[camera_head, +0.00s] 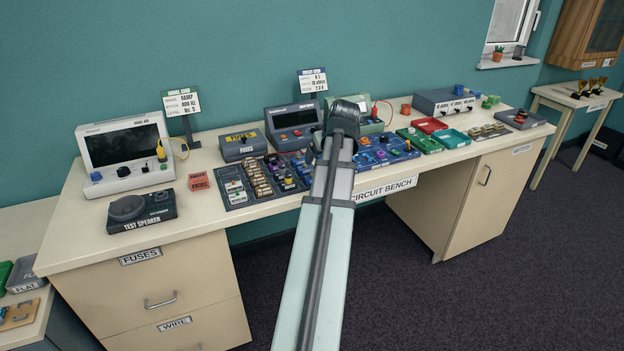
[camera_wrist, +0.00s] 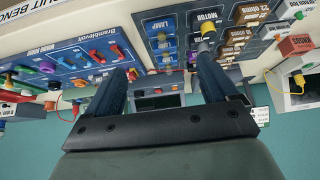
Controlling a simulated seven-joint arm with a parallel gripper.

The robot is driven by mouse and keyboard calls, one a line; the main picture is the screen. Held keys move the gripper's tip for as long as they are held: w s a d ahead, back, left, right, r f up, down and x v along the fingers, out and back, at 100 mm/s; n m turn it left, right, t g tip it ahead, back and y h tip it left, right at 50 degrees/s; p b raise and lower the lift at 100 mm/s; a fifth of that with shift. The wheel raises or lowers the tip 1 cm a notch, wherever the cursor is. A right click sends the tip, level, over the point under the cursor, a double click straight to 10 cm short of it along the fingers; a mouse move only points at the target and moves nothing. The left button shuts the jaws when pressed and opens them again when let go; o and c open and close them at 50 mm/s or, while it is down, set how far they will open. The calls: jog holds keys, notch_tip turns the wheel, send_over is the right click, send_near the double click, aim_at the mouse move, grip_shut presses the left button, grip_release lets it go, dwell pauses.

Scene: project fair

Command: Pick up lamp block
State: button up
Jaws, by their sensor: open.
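The wrist view looks at the bench upside down. Several blue lamp blocks (camera_wrist: 164,42) sit in the compartment labelled LAMP of the dark parts tray (camera_wrist: 183,14), which also shows in the head view (camera_head: 236,200). My gripper (camera_wrist: 161,72) is open, with its two dark blue fingers apart and nothing between them. In the picture the fingertips lie to either side of the lamp compartment's near end; their height above the tray is unclear. In the head view my arm hides the gripper's fingers and part of the tray.
A blue circuit board (camera_wrist: 72,62) lies beside the tray. A grey meter (camera_head: 293,122) and a fuses box (camera_head: 241,145) stand behind the tray. A test speaker (camera_head: 140,210) stands left, with bare benchtop around it.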

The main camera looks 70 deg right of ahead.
jog(key=shift+a+x, duration=0.15)
jog(key=shift+x, duration=3.25)
jog(key=shift+a+x, duration=0.1)
jog(key=shift+x, duration=3.35)
jog(key=shift+f, duration=0.1)
jog(key=c, duration=1.2)
jog(key=shift+o, duration=0.2)
